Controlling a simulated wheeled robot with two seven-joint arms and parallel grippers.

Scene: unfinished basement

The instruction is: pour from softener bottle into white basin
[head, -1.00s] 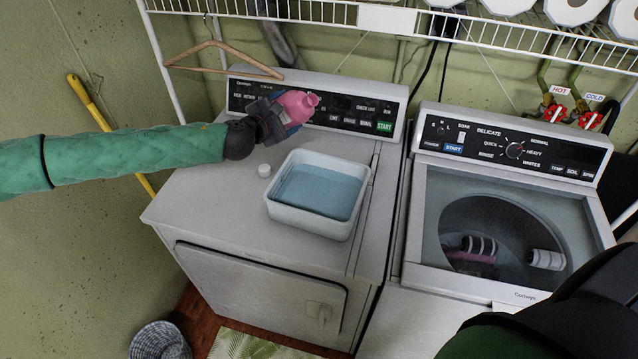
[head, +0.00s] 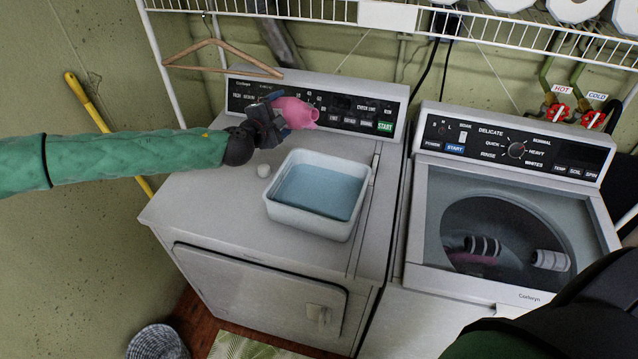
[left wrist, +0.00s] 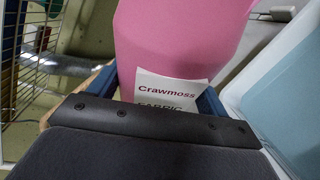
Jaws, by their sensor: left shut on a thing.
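The pink softener bottle (head: 297,112) is in my left gripper (head: 272,122), which is shut on it above the back of the dryer top. The bottle is tilted, with its neck toward the right, up and left of the basin. In the left wrist view the pink bottle (left wrist: 180,40) fills the middle, with a white label. The white basin (head: 310,228) sits on the dryer and holds light blue liquid; part of it also shows in the left wrist view (left wrist: 240,88). No stream from the bottle is visible. My right gripper is not in view; only dark arm parts show at lower right.
The dryer's control panel (head: 345,118) stands behind. An open washer (head: 505,225) with laundry is on the right. A wire shelf (head: 330,14) and wooden hanger (head: 205,55) are above.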

